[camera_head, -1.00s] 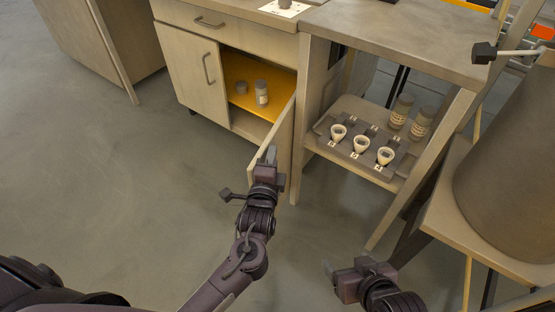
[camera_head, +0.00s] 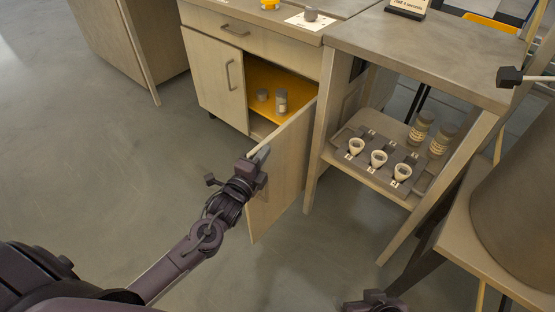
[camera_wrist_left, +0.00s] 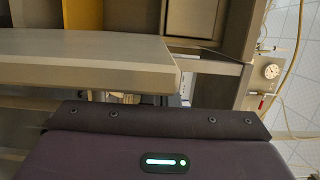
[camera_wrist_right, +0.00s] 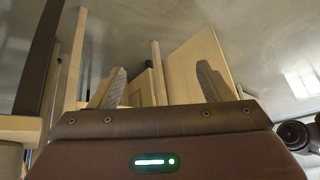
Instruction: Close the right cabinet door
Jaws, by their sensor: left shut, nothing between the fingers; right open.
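The right cabinet door (camera_head: 285,170) is a pale wood panel, hinged at the cabinet's right side and standing partly open in the head view. My left gripper (camera_head: 262,156) is shut and empty at the door's free edge, near its top. It looks to be touching the door, but the exact contact is hidden. In the left wrist view, a pale board edge (camera_wrist_left: 90,62), likely the door's top, lies close in front. My right gripper (camera_wrist_right: 160,85) is open and empty, away from the door. Only part of it shows at the head view's bottom edge (camera_head: 375,302).
The left cabinet door (camera_head: 212,80) is shut. Jars (camera_head: 281,101) stand on the yellow shelf (camera_head: 262,72) inside. Right of the cabinet, a bench (camera_head: 425,55) holds a tray (camera_head: 345,137) with bulb sockets and jars on its lower shelf. The floor (camera_head: 130,190) left of the door is clear.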

